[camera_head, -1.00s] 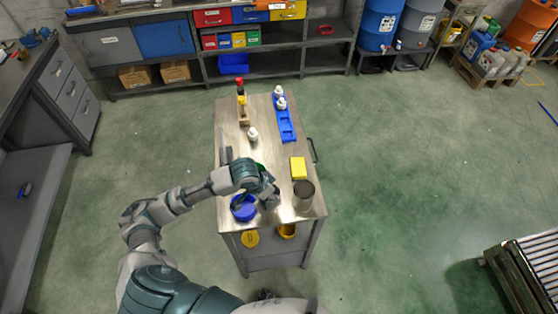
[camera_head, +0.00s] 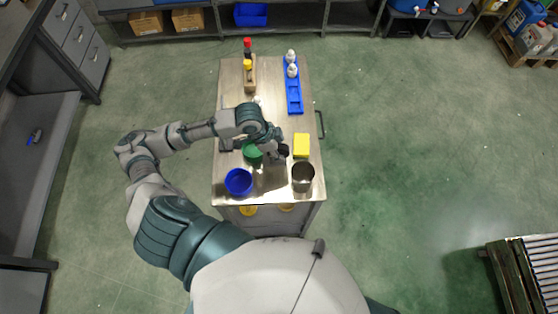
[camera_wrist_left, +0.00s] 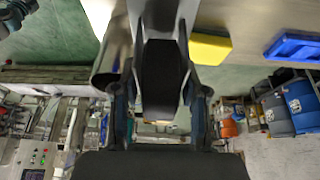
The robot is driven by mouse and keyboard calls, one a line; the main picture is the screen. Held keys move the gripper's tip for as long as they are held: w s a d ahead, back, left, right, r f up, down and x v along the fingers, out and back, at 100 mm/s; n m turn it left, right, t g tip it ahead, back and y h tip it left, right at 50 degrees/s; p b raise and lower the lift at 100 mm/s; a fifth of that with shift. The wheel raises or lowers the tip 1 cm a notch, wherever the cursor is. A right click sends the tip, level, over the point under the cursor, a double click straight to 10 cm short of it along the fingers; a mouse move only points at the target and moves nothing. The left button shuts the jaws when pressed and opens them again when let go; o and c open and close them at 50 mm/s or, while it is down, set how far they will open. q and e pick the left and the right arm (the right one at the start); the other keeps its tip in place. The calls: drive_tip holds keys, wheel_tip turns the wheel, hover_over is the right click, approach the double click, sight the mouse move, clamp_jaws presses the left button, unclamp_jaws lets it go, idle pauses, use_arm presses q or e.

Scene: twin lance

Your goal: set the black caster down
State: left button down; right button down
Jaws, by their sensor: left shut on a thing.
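My left gripper (camera_head: 277,154) is over the workbench top, between a green round dish (camera_head: 252,152) and a yellow block (camera_head: 302,145). It is shut on the black caster (camera_wrist_left: 160,70), which shows as a dark shape between the fingers in the left wrist view. In the head view the caster (camera_head: 284,150) is a small dark spot at the gripper, partly hidden. I cannot tell whether it touches the bench top. My right gripper is not in view.
A blue round dish (camera_head: 238,182) and a metal cup (camera_head: 302,177) stand near the bench's front edge. A blue tray (camera_head: 294,97) with white-topped pieces and a wooden stand (camera_head: 250,82) with red and yellow pieces are at the back. The bench middle between them is mostly bare.

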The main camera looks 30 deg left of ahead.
use_arm(q)
drive_tip(key=f, duration=0.5)
drive_tip(key=shift+w+d+f, duration=0.1)
drive_tip(key=shift+d+f, duration=0.05)
drive_tip(key=shift+d, duration=0.25)
wheel_tip(320, 180, down, 3)
drive_tip(key=shift+f, duration=0.1)
drive_tip(key=shift+a+f, duration=0.25)
drive_tip(key=shift+f, duration=0.1)
drive_tip(key=c, duration=0.7)
unclamp_jaws()
drive_tip(key=shift+c, duration=0.2)
drive_tip(key=shift+o, duration=0.6)
drive_tip(key=shift+d, duration=0.15)
